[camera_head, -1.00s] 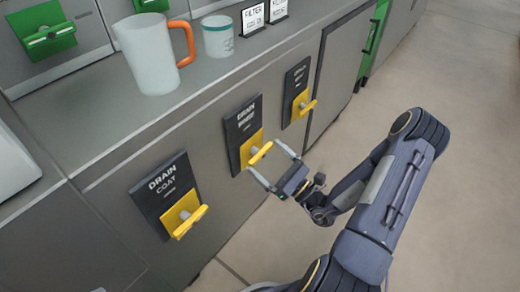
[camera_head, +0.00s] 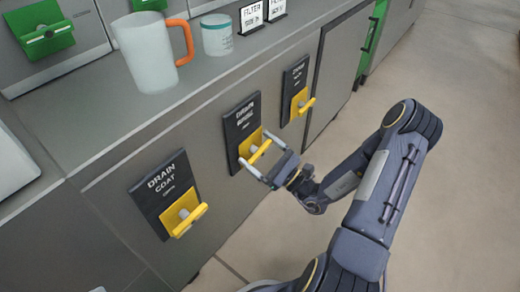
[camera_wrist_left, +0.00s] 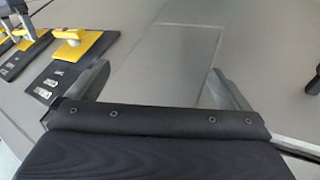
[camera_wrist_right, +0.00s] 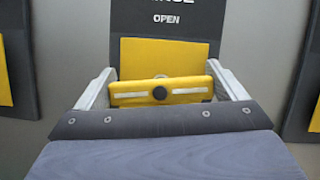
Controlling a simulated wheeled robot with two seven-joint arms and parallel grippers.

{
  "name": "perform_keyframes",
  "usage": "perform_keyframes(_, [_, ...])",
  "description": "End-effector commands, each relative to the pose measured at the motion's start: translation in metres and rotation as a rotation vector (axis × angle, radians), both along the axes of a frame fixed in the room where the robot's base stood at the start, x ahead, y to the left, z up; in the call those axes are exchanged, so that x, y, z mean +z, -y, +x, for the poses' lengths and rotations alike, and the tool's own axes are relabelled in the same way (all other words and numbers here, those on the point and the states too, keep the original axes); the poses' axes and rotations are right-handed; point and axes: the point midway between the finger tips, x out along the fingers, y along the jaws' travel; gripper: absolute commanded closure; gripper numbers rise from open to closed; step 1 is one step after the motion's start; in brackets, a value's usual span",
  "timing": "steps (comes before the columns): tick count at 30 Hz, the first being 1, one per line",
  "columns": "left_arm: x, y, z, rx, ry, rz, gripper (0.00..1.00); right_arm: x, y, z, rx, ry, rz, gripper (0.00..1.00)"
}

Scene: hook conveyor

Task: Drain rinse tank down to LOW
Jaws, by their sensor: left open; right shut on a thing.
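My right gripper (camera_head: 264,160) is shut on the yellow handle (camera_head: 259,151) of the middle drain valve. In the head view this plate (camera_head: 241,118) begins with "DRAIN". No level gauge of the rinse tank can be made out.
The "DRAIN COAT" valve (camera_head: 187,214) is to the left and a third yellow valve (camera_head: 301,104) to the right. A mug with an orange handle (camera_head: 150,55) and a white cup (camera_head: 217,36) stand on the counter above. The floor at right is clear.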

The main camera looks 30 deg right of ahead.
Motion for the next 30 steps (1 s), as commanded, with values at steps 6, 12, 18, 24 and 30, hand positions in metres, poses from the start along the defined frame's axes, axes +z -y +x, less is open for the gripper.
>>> perform_keyframes(6, [0.015, 0.000, 0.000, 0.000, 0.001, 0.000, 0.00, 0.001, -0.001, -0.001, 0.000, 0.102, -0.256, 0.32])
perform_keyframes(12, [0.015, 0.000, 0.000, 0.000, 0.000, 0.000, 0.00, -0.001, -0.002, -0.001, 0.000, 0.118, -0.293, 0.32])
perform_keyframes(18, [0.014, 0.000, 0.000, 0.000, 0.000, 0.000, 0.00, -0.001, -0.002, -0.001, 0.000, 0.116, -0.290, 0.01])
perform_keyframes(24, [0.015, 0.000, 0.000, 0.000, 0.000, 0.000, 0.00, -0.001, -0.002, -0.001, 0.000, 0.116, -0.289, 0.00])
perform_keyframes(30, [0.019, 0.000, 0.000, 0.000, 0.000, 0.000, 0.00, -0.006, 0.007, -0.013, -0.003, 0.113, -0.289, 0.00])
